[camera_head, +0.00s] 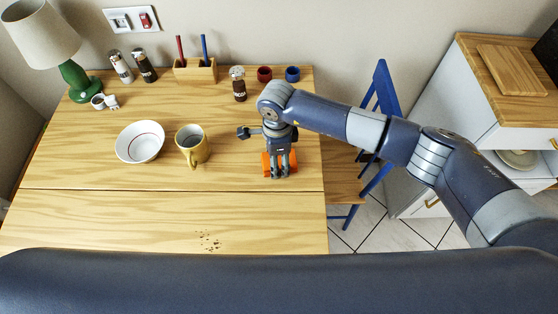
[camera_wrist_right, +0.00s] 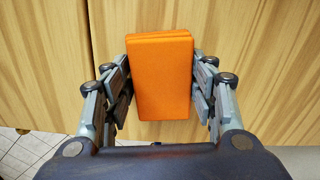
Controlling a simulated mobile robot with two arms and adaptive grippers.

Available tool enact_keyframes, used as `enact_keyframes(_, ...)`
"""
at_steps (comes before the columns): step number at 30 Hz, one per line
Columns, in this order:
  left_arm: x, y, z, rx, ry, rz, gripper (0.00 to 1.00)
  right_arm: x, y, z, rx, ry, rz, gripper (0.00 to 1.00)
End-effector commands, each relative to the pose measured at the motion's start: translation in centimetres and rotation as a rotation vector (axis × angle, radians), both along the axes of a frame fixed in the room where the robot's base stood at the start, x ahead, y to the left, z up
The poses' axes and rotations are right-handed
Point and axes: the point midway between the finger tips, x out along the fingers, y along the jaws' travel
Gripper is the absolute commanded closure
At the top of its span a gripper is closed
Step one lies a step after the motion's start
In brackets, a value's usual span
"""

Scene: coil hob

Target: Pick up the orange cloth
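The orange cloth (camera_head: 266,164) is a folded, block-like piece at the right part of the wooden table, mostly hidden under my right gripper (camera_head: 281,172) in the head view. The right wrist view shows the cloth (camera_wrist_right: 161,78) upright in the picture, between the fingers of my right gripper (camera_wrist_right: 162,82). I cannot tell whether the cloth rests on the table or is slightly raised. My left gripper is not in view.
A yellow mug (camera_head: 191,146) and white bowl (camera_head: 140,142) stand left of my gripper. A pepper mill (camera_head: 238,84), red cup (camera_head: 264,74) and blue cup (camera_head: 292,74) are behind. A blue chair (camera_head: 383,90) is beside the table's right edge. The table front is clear except for crumbs (camera_head: 209,242).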

Motion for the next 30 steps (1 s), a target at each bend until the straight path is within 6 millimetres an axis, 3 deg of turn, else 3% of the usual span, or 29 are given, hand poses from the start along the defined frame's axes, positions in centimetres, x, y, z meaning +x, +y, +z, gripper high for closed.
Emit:
enact_keyframes(11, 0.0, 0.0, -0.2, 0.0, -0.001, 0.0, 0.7, 0.0, 0.0, 0.4, 0.001, -0.001, 0.0, 0.71)
enact_keyframes(19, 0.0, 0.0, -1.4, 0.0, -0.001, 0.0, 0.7, 0.2, 0.0, 3.4, 0.001, -0.005, 0.002, 0.71)
enact_keyframes(30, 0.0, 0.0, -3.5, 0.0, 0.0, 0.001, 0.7, -8.2, 4.4, 4.0, 0.002, -0.001, 0.008, 0.71)
